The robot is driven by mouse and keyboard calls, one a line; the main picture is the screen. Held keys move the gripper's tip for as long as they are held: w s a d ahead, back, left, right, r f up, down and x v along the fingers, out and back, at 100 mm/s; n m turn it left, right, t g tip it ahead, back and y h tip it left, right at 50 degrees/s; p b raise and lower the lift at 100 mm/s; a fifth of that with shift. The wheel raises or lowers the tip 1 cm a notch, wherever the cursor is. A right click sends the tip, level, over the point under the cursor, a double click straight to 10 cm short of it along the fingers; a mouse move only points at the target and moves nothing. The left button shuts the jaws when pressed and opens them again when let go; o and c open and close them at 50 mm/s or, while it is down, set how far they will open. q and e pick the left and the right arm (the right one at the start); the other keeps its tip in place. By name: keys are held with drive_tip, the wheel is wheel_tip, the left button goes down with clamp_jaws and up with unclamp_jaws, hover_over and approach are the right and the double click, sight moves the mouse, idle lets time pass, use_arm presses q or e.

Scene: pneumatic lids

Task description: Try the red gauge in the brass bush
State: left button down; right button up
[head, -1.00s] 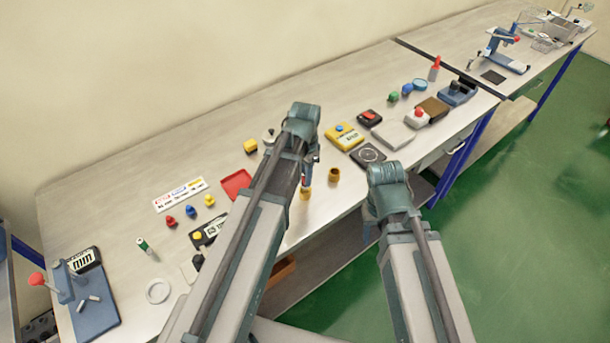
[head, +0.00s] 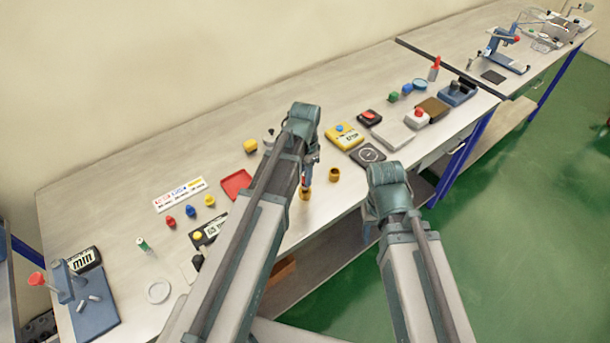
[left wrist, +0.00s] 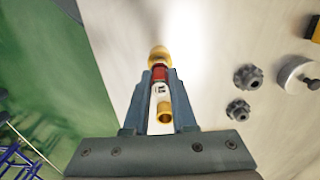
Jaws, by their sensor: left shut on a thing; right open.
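My left gripper (left wrist: 158,85) is shut on the red gauge (left wrist: 160,87), a slim piece with a white labelled middle and a red band. It also shows below the gripper in the head view (head: 307,178). The red end points at a brass bush (left wrist: 158,53), which stands near the table's front edge in the head view (head: 304,194). The gauge's lower end meets or overlaps the bush; I cannot tell whether it is inside. A second brass bush (head: 334,174) stands to the right, and shows between the fingers in the wrist view (left wrist: 166,113). My right gripper (head: 371,232) is open and empty beyond the table's front edge.
A red tray (head: 237,184) lies left of my left arm, with small red, blue and yellow knobs further left. A yellow box (head: 344,137) and a dark square plate (head: 368,155) lie behind the second bush. In the wrist view, dark knobs (left wrist: 247,77) stand to the right.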

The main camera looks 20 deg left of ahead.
use_arm(q)
drive_tip(key=shift+f+b, duration=0.35)
idle(0.3)
drive_tip(key=shift+r+p, duration=0.45)
idle(1.0)
drive_tip(key=shift+r+p, duration=2.45)
